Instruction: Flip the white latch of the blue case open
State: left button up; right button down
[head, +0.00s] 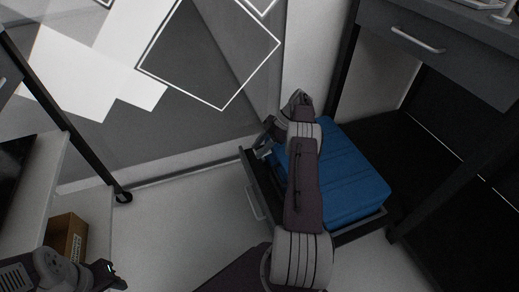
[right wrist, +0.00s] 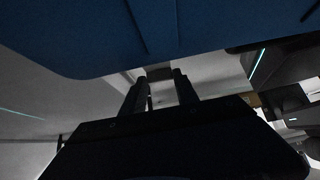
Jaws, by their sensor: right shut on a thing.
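The blue case (head: 352,172) lies in a dark open drawer or tray (head: 252,172) right of centre in the head view. In the right wrist view the case (right wrist: 100,45) fills the top. My right arm reaches over the case, with its gripper (head: 263,150) at the case's left edge. In the right wrist view the two fingers (right wrist: 160,88) stand either side of a small pale piece, apparently the white latch (right wrist: 160,76), just below the case's edge. The latch is hidden in the head view. My left gripper (head: 112,277) is at the bottom left, far from the case.
A brown box (head: 66,238) sits on the left under a white surface. A dark desk with a handled drawer (head: 418,40) stands at the upper right. A patterned wall is behind. The light floor left of the case is clear.

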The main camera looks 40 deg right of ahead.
jog(key=c, duration=0.9)
grip_release()
notch_tip(320, 180, up, 5)
jog(key=p, duration=0.4)
jog(key=shift+f, duration=0.1)
jog(key=s+d+r+p, duration=0.1)
jog(key=s+r+p, duration=0.1)
jog(key=s, duration=0.1)
jog(key=s+d+r+p, duration=0.1)
jog(key=s+r+p, duration=0.1)
jog(key=s, duration=0.2)
jog(key=s+d+r+p, duration=0.1)
jog(key=s+r+p, duration=0.1)
jog(key=s+p, duration=0.1)
jog(key=shift+s+d+r, duration=0.1)
jog(key=shift+s+d, duration=0.2)
jog(key=shift+s, duration=0.25)
